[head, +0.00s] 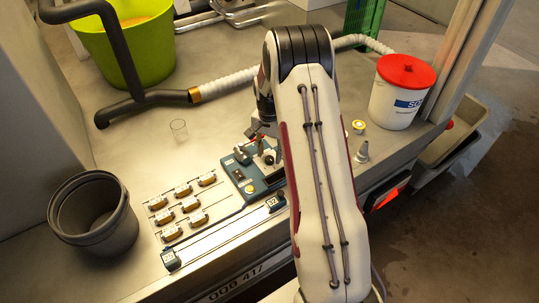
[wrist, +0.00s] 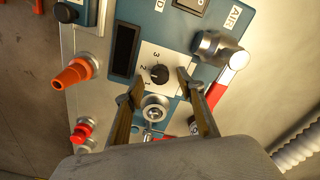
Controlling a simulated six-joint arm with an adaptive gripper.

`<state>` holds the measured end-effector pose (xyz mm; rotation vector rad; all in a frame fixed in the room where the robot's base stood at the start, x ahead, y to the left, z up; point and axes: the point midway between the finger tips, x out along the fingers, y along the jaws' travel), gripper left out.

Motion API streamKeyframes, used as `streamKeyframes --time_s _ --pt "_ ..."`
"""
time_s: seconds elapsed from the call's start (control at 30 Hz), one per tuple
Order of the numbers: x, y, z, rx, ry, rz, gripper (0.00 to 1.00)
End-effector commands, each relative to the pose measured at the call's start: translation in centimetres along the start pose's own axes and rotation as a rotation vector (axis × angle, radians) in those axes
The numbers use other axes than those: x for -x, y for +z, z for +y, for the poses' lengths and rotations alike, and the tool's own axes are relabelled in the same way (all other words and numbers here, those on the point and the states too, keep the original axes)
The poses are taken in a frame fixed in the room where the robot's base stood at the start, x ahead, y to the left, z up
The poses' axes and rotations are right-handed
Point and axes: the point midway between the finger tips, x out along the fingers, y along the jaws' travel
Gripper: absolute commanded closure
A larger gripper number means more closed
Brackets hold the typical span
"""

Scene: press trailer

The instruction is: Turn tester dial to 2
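The tester is a blue box (head: 247,180) on the bench in the head view, partly hidden by my arm. In the wrist view its blue panel (wrist: 177,111) shows a small black dial (wrist: 159,74) on a white plate marked 1, 2 and 3. I cannot clearly tell which number the dial points to. My gripper (wrist: 155,87) is open, with its fingertips apart on either side of the area just below the dial. Nothing is held between them. A round silver part (wrist: 154,108) shows between the fingers. In the head view my fingertips are hard to make out.
Around the dial are a dark display (wrist: 124,50), an orange connector (wrist: 73,74), a red button (wrist: 81,131) and a silver AIR fitting (wrist: 213,46).

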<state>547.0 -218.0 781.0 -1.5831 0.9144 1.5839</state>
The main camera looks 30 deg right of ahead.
Motion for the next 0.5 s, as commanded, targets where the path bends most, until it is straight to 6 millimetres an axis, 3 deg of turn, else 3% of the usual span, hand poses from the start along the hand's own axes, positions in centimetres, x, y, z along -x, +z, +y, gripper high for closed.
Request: streamKeyframes --time_s 0.5 --pt "7.5 0.0 0.0 0.000 -0.001 0.001 0.62"
